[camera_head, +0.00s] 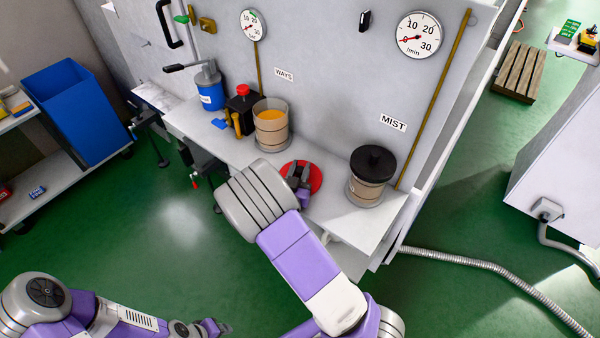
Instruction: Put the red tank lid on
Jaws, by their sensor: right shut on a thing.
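The red tank lid (316,178) is a flat round disc over the front part of the grey shelf, between two tanks. My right gripper (298,174) is over the lid and shut on it; the fingers hide the grip point. I cannot tell whether the lid touches the shelf. An open tank (271,130) with orange fluid stands behind and left of the lid, below the "WAYS" label. The other tank (366,190), by the "MIST" label, wears a black lid (373,163). My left gripper (215,328) is low over the green floor, away from the shelf; its jaws are unclear.
A red-capped black container (243,110), a blue can (210,92) and small yellow and blue items crowd the shelf (335,215) left of the open tank. The machine wall with round gauges (418,35) rises behind. A hose (480,265) crosses the floor at right.

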